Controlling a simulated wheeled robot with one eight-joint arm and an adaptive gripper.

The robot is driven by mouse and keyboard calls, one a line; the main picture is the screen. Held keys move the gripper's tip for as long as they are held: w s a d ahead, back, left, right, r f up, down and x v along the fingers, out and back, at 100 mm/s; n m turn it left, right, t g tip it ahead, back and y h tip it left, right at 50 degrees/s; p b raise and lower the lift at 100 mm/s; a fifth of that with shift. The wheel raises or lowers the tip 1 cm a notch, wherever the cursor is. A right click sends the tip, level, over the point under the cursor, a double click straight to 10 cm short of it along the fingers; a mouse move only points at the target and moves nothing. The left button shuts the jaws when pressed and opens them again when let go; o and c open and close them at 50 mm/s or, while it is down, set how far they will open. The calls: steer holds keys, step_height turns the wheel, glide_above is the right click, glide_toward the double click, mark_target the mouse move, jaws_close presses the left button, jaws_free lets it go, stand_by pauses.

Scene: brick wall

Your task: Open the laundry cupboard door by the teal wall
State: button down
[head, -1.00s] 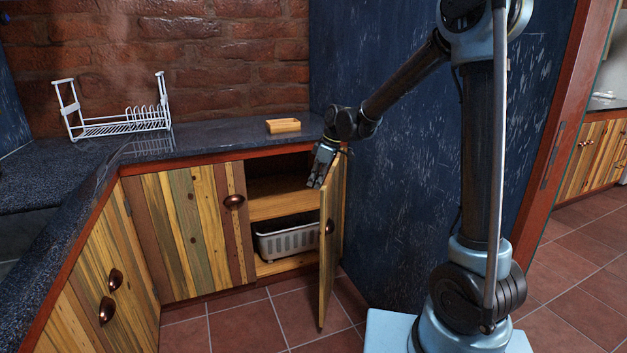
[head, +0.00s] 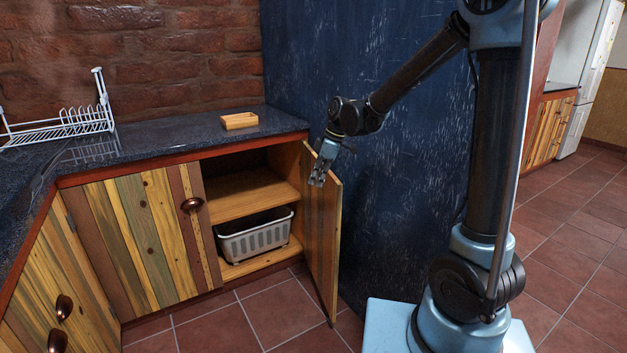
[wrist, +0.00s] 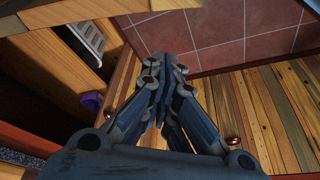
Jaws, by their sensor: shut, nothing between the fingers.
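The wooden cupboard door (head: 322,245) by the dark blue, scuffed wall (head: 365,180) stands wide open, its inner face in view. The cupboard's inside shows, with a wooden shelf (head: 250,195) and a grey laundry basket (head: 255,238) below it. My gripper (head: 317,182) is shut and empty at the top of the door, on its inner side; I cannot tell whether it touches the wood. In the wrist view my gripper (wrist: 165,95) points down, with the basket (wrist: 85,38) at upper left. The open door's handle is hidden in the head view.
A neighbouring plank door (head: 135,235) with a copper cup handle (head: 192,204) is shut. The dark counter (head: 190,132) above holds a small wooden tray (head: 239,121) and a white dish rack (head: 60,125). Tiled floor (head: 255,318) in front of the cupboard is clear.

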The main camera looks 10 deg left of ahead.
steer(key=s+a, duration=0.2)
steer(key=a, duration=0.2)
steer(key=w+d+v, duration=0.1)
steer(key=v, duration=0.9)
steer(key=s+d+m+t, duration=0.15)
steer(key=d+m, duration=0.25)
steer(key=d, duration=0.8)
steer(key=s+d+f+m+h, duration=0.1)
steer(key=s+d+f+m, duration=0.3)
steer(key=d, duration=0.5)
steer(key=s+d+f+m+t+h, duration=0.1)
steer(key=s+d+f+m, duration=0.4)
steer(key=s+d, duration=0.4)
steer(key=s+d+f+m+h, duration=0.1)
steer(key=s+d+f+m, duration=0.3)
steer(key=d, duration=0.6)
steer(key=s+m, duration=0.2)
steer(key=shift+s+f+m+h, duration=0.15)
steer(key=shift+s+m+h, duration=0.15)
steer(key=shift+s+h, duration=0.1)
